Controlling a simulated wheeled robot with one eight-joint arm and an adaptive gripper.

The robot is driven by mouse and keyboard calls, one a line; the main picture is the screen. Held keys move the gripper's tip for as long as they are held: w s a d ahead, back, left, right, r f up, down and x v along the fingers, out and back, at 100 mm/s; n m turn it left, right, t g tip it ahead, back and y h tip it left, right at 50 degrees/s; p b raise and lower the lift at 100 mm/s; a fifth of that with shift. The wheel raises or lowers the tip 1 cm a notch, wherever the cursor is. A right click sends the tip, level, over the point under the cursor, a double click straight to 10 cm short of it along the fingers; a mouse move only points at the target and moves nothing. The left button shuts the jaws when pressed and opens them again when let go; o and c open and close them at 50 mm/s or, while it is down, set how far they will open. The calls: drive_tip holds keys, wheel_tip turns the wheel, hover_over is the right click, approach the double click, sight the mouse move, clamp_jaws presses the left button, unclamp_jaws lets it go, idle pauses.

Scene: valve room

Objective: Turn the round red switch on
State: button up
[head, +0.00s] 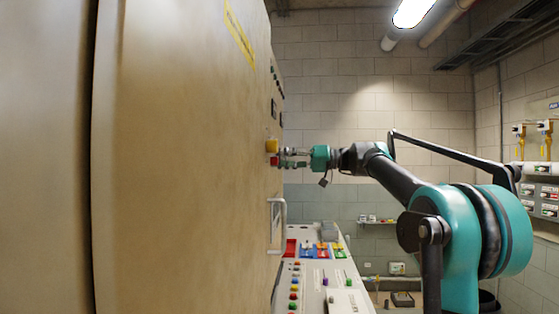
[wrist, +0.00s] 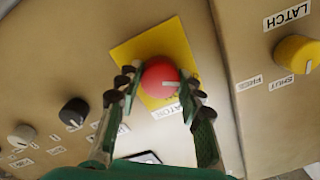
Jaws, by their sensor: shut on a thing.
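The round red switch (wrist: 160,78) sits on a yellow square plate (wrist: 146,50) on the beige panel, with a white mark on its face. My gripper (wrist: 158,92) has its two green fingers with dark pads on either side of the switch, shut on it. In the head view my gripper (head: 291,158) reaches left to the cabinet face, by a small red part (head: 273,161) under a yellow one (head: 271,146). The fingertips' exact contact is partly hidden by the pads.
A yellow knob (wrist: 298,54) labelled LATCH is at the right. A black knob (wrist: 74,111) and a white knob (wrist: 22,135) are at the left. A cabinet handle (head: 278,224) projects below my gripper, and a console (head: 325,275) with coloured buttons stands below.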

drive_tip(key=m, duration=1.2)
drive_tip(key=shift+m, duration=0.3)
idle(0.4)
drive_tip(key=o, duration=1.2)
drive_tip(key=shift+c, duration=0.2)
drive_tip(key=shift+d, duration=0.1)
drive_tip(key=d, duration=1.2)
drive_tip(key=shift+s+f, duration=0.2)
drive_tip(key=shift+s, duration=0.05)
